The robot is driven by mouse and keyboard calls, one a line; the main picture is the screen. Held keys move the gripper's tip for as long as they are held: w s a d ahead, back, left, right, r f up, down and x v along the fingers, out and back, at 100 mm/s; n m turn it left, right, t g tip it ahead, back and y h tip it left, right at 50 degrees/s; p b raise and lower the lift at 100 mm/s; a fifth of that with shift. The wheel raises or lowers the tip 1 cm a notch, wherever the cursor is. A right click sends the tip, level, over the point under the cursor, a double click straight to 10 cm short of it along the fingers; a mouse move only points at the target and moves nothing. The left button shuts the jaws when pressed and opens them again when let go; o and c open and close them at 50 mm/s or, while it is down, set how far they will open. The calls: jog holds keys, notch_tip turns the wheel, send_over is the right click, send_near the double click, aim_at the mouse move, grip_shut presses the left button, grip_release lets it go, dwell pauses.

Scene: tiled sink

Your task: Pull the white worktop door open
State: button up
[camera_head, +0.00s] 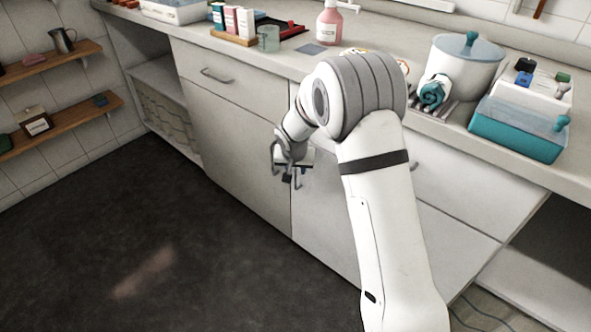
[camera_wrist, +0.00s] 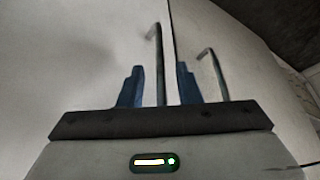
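Two pale white doors show side by side under the worktop: a left door (camera_head: 235,150) and a right door (camera_head: 325,225), both looking closed. My gripper (camera_head: 290,176) is at the upper part of the seam between them. In the wrist view my blue fingers (camera_wrist: 160,84) are apart, with gaps to a thin upright metal handle (camera_wrist: 157,60) between them. That handle is left of the seam, on the left door. A second handle (camera_wrist: 217,75) stands right of the right finger. Whether a finger touches either handle is unclear.
Above the left door is a drawer with a handle (camera_head: 217,76). The worktop (camera_head: 315,62) carries a pink bottle (camera_head: 329,22), a white pot (camera_head: 465,62) and a teal container (camera_head: 515,130). The dark floor (camera_head: 130,230) before the left door is clear. Wall shelves stand at left.

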jog(key=shift+c, duration=0.2)
grip_shut()
dwell(0.5)
